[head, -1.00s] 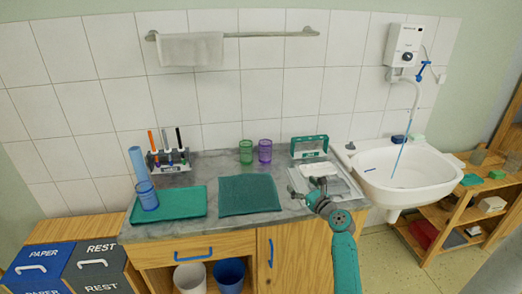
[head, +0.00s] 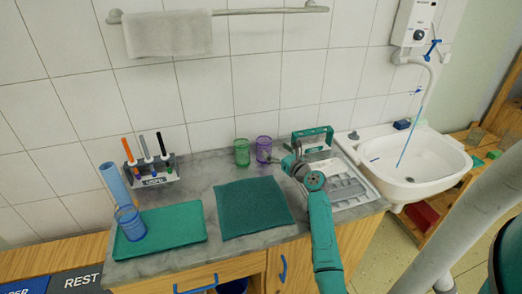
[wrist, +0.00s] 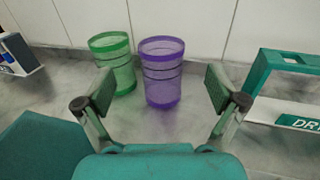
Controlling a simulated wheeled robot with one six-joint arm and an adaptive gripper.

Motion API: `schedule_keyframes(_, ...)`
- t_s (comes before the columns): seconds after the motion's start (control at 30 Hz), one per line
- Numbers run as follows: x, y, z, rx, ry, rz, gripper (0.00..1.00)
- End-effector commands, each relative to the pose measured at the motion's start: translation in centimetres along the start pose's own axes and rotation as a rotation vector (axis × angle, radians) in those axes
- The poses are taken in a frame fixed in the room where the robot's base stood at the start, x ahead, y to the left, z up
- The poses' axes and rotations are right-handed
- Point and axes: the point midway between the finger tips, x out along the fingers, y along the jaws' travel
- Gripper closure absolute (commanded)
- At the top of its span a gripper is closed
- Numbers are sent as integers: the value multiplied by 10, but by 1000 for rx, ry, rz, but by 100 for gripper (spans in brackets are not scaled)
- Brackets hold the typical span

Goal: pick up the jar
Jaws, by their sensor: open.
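A purple see-through jar (head: 264,149) stands upright at the back of the grey counter by the tiled wall. In the wrist view, the purple jar (wrist: 161,72) is ahead of my gripper (wrist: 160,92), centred between the spread fingers and a little beyond the tips. A green see-through jar (head: 242,152) stands just left of it; it also shows in the wrist view (wrist: 113,63), behind the left finger.
A green-framed holder (head: 312,137) and a white drying tray (head: 350,188) are right of my gripper, beside the sink (head: 415,178). A dark green cloth (head: 250,208) lies flat in front of the jars. A marker stand (head: 152,178) is at the left.

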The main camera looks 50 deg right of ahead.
Motion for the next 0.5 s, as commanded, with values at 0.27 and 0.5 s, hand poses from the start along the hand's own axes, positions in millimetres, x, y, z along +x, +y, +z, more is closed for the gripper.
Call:
schedule_keyframes(0.27,36,0,0,-1,0,1,5)
schedule_keyframes(0.5,54,-1,-1,0,0,1,5)
